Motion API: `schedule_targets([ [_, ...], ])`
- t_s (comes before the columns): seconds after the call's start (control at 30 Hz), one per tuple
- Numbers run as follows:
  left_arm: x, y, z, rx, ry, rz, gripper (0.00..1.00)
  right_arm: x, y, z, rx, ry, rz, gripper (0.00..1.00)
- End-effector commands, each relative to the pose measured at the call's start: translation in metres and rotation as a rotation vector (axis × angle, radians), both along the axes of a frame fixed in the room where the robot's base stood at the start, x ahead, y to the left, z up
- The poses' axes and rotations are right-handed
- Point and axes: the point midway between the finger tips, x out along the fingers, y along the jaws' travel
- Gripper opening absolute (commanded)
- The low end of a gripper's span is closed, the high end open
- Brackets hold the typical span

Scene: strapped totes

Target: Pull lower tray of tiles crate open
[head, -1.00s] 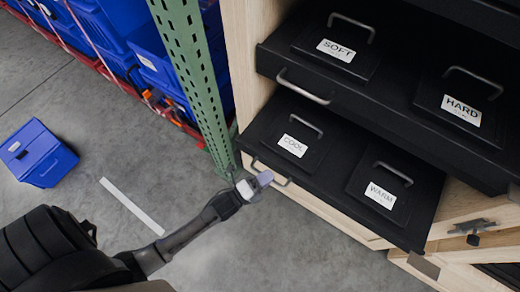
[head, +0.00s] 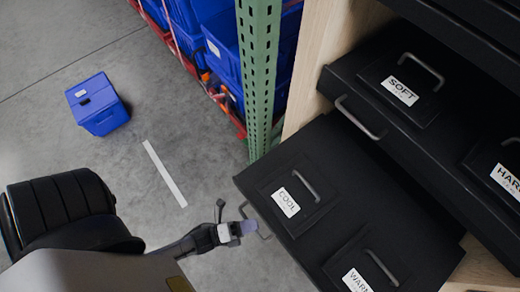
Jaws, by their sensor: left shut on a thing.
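The lower tray (head: 328,150) is black and sticks well out of the wooden cabinet, past the tray above it. It carries a lid labelled COOL (head: 309,212) and one labelled WARM (head: 384,262), each with a metal handle. A thin metal pull handle (head: 265,231) is on its front edge, partly hidden by my gripper. My left gripper (head: 246,228) is shut on this handle, with its arm reaching in from the lower left. My right gripper is out of view.
The upper black tray (head: 345,82), with SOFT and HARD lids, overhangs the back of the lower one. A green perforated post (head: 257,75) stands close to the cabinet. A blue tote (head: 105,120) sits on the grey floor, and blue bins (head: 230,60) line a rack behind.

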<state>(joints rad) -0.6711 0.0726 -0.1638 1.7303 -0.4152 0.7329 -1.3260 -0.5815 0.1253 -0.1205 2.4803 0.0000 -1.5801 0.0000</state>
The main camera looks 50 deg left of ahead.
Motion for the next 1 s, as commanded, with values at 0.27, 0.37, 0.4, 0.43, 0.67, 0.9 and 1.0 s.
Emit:
schedule_targets([
  [0.27,-0.0048,0.0010,0.0009,0.000,-0.004,0.003,0.00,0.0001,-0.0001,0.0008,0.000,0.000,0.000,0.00],
  [0.37,-0.0047,0.0010,0.0009,0.000,-0.004,0.003,0.00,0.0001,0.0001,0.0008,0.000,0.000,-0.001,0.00],
  [0.4,-0.0047,0.0010,0.0009,0.000,-0.004,0.003,0.00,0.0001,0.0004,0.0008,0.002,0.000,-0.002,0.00],
  [0.43,-0.0046,0.0009,0.0009,0.000,-0.004,0.003,0.00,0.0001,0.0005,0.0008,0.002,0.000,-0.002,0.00],
  [0.67,-0.0046,0.0011,0.0005,0.000,-0.003,0.003,0.32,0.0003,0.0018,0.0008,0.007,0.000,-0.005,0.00],
  [0.9,-0.0047,0.0011,0.0001,0.000,-0.001,0.003,0.37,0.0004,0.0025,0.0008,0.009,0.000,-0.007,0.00],
  [1.0,-0.0069,0.0022,-0.0005,0.001,0.001,0.004,0.37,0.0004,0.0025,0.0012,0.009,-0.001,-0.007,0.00],
])
